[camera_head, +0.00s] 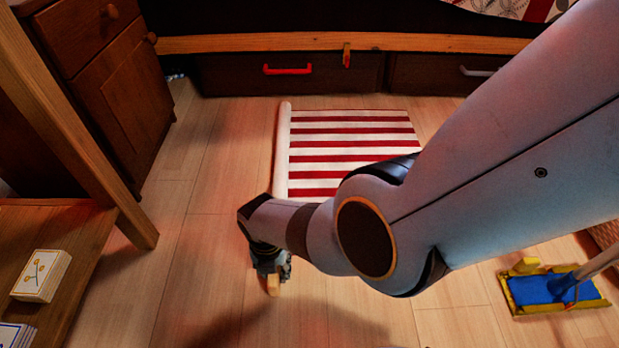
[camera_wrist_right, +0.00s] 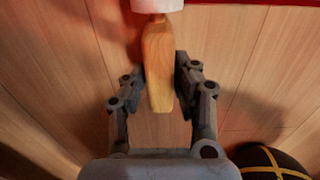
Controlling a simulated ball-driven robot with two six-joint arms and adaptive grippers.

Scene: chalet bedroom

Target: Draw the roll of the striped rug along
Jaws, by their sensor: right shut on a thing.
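The striped rug (camera_head: 350,150), red and white, lies flat on the floor before the bed. Its roll (camera_head: 283,140) is a narrow white cylinder along the rug's left edge, pointing away from me. A pale wooden handle (camera_wrist_right: 158,60) extends from the near end of the roll (camera_wrist_right: 157,5). My right gripper (camera_wrist_right: 162,82) is shut on this handle, one finger on each side. In the head view the gripper (camera_head: 271,266) is low over the floor, with the handle tip (camera_head: 273,285) showing below it. My right arm hides the rug's near right part. My left gripper is not in view.
A bed with drawers (camera_head: 290,72) stands behind the rug. A wooden cabinet (camera_head: 120,90) is at the left, and a low wooden table (camera_head: 60,225) with a box (camera_head: 41,275) is nearer. A blue and yellow object (camera_head: 535,290) lies right. Floor left of the roll is clear.

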